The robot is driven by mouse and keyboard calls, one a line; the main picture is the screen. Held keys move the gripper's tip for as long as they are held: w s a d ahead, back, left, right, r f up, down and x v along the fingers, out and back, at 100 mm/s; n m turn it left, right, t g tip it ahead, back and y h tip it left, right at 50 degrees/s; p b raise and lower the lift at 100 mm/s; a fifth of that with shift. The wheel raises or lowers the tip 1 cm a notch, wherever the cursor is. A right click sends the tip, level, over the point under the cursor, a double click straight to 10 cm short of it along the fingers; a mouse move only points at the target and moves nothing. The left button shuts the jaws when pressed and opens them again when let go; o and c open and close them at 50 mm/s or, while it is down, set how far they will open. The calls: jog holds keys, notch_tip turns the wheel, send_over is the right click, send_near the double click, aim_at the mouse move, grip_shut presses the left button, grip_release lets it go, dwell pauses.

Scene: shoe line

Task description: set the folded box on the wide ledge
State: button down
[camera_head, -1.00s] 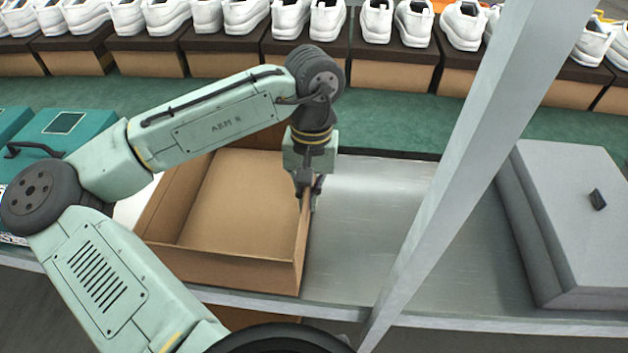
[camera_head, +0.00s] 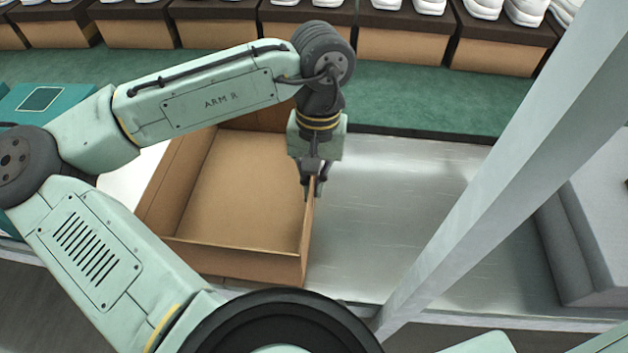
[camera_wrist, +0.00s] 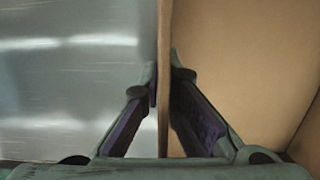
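The brown cardboard box (camera_head: 245,185) is unfolded into an open, empty tray shape with raised walls. It is over the metal ledge (camera_head: 375,215), left of the slanted grey post. I cannot tell whether its base touches the ledge. My gripper (camera_head: 313,188) points down at the box's right wall. In the wrist view, my gripper (camera_wrist: 164,80) has one finger on each side of that wall (camera_wrist: 164,40), with both tips against it. The box's inside lies right of the wall and bare metal lies left. My arm hides part of the box's back left side.
The grey post (camera_head: 500,170) crosses the ledge's right part. A grey box (camera_head: 600,235) stands beyond it at the right. A teal box (camera_head: 40,100) is at the left. Shoes on brown boxes (camera_head: 405,45) line the green surface behind. Bare metal lies between cardboard box and post.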

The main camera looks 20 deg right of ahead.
jog(key=shift+f, duration=0.2)
jog(key=c, duration=1.8)
grip_release()
jog(key=shift+r, duration=0.15)
notch_tip(320, 180, up, 12)
jog(key=w, duration=0.1)
jog(key=shift+w+d+b, duration=0.15)
jog(key=shift+d+b, duration=0.25)
